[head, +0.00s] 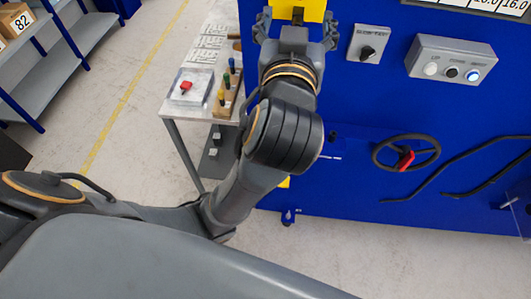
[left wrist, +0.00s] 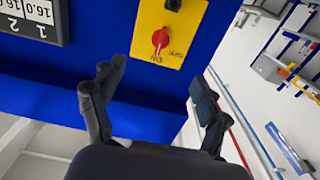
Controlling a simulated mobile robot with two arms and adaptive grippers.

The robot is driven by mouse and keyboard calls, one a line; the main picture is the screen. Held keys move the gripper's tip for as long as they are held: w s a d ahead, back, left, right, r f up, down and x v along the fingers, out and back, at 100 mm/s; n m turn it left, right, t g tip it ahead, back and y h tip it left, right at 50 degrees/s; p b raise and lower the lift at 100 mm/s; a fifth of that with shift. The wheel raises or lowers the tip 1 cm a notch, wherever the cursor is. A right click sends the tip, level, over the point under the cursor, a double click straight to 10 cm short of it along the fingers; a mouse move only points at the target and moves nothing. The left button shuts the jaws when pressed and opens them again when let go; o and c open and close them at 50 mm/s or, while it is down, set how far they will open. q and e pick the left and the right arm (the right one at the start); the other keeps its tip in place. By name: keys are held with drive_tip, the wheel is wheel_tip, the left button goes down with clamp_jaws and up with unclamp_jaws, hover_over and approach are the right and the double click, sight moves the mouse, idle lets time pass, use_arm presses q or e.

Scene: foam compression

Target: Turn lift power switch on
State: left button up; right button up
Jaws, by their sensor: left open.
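A yellow plate (left wrist: 182,22) with a red rotary knob (left wrist: 160,40) is on the blue machine face in the left wrist view. Lettering that reads ON is beside the knob, turned round in this view. My left gripper (left wrist: 158,75) is open and empty, its fingers spread to either side below the plate, apart from the knob. In the head view the left gripper (head: 297,22) is in front of the yellow plate (head: 300,4) at the top edge; the red knob is hidden there. My right gripper is not in view.
A grey box with a black knob (head: 368,50) and a button box (head: 450,62) are to the right on the blue machine (head: 350,110). A handwheel (head: 388,148) is lower. A side table (head: 180,104) with a small red-knobbed box (head: 188,86) stands left.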

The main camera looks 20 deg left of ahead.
use_arm(q)
drive_tip(key=s+a+f+m+g+h, duration=0.1)
drive_tip(key=s+f+g, duration=0.1)
drive_tip(key=f, duration=0.8)
drive_tip(key=s+a+f+m+g+h, duration=0.1)
drive_tip(key=f+g, duration=0.3)
drive_tip(key=f, duration=0.5)
drive_tip(key=s+f+m+g+h+p, duration=0.1)
drive_tip(key=s+f+m+g, duration=0.1)
drive_tip(key=f, duration=0.8)
drive_tip(key=shift+s+a+f+g, duration=0.3)
drive_tip(key=shift+s+a+g, duration=0.05)
drive_tip(key=shift+a+g, duration=0.05)
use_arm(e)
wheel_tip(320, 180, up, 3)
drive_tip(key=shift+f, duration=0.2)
